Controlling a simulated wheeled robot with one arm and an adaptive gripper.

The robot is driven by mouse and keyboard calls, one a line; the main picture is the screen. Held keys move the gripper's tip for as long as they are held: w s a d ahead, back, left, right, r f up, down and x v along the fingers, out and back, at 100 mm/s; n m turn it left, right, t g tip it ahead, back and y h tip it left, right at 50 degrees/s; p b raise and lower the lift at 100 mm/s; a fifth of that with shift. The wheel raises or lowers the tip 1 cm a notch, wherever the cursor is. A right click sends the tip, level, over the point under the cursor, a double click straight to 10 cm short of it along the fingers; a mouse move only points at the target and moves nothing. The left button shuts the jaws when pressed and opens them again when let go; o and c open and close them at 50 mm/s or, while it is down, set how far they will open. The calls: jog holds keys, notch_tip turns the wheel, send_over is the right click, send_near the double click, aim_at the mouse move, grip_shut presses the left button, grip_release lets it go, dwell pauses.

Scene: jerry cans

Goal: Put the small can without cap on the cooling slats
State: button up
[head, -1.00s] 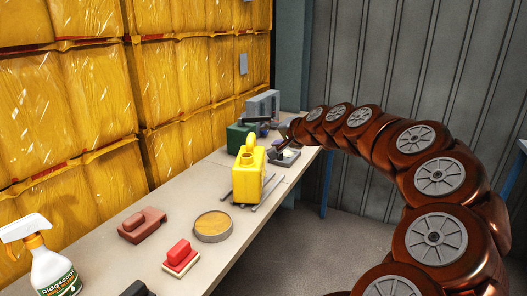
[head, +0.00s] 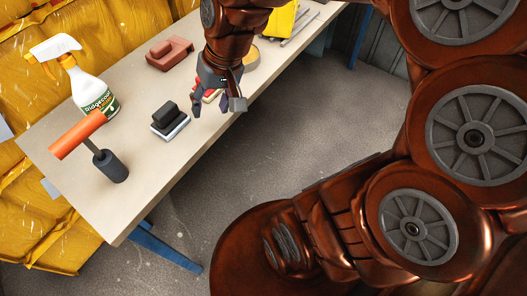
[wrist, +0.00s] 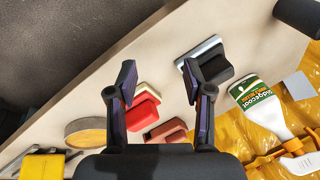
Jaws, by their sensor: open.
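A small yellow can (head: 283,20) is at the top of the head view, cut off by the frame edge and partly behind my arm. It appears to stand over the grey cooling slats (head: 303,22), whose ends stick out to its right. Its mouth is hidden now. The can also shows at the lower left of the wrist view (wrist: 42,165). My gripper (head: 217,108) is open and empty, pointing down above the bench's front edge, well apart from the can. Its two spread fingers show in the wrist view (wrist: 158,80).
On the bench (head: 120,210) are a red block (wrist: 142,110), a black stamp-like block (head: 170,120), a brownish-red block (head: 170,53), a round wooden-topped disc (wrist: 88,131), a spray bottle (head: 88,85) and an orange-handled tool (head: 100,150). Bare bench lies around the black block.

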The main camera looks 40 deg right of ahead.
jog(key=s+f+n+g+h, duration=0.1)
jog(key=s+f+g, duration=0.1)
jog(key=s, duration=0.7)
jog(key=s+f+n+g+h, duration=0.1)
jog(key=s+f+g, duration=0.2)
jog(key=s, duration=0.5)
jog(key=shift+s+f+n+h, duration=0.15)
jog(key=shift+s+n+h, duration=0.15)
jog(key=shift+s+h, duration=0.1)
jog(key=shift+a, duration=0.1)
notch_tip(320, 180, up, 16)
jog(key=w+t+p, duration=0.1)
jog(key=p, duration=1.4)
jog(key=shift+w+r, duration=0.15)
jog(key=shift+r, duration=0.1)
jog(key=shift+c, duration=0.8)
jog(key=shift+a, duration=0.15)
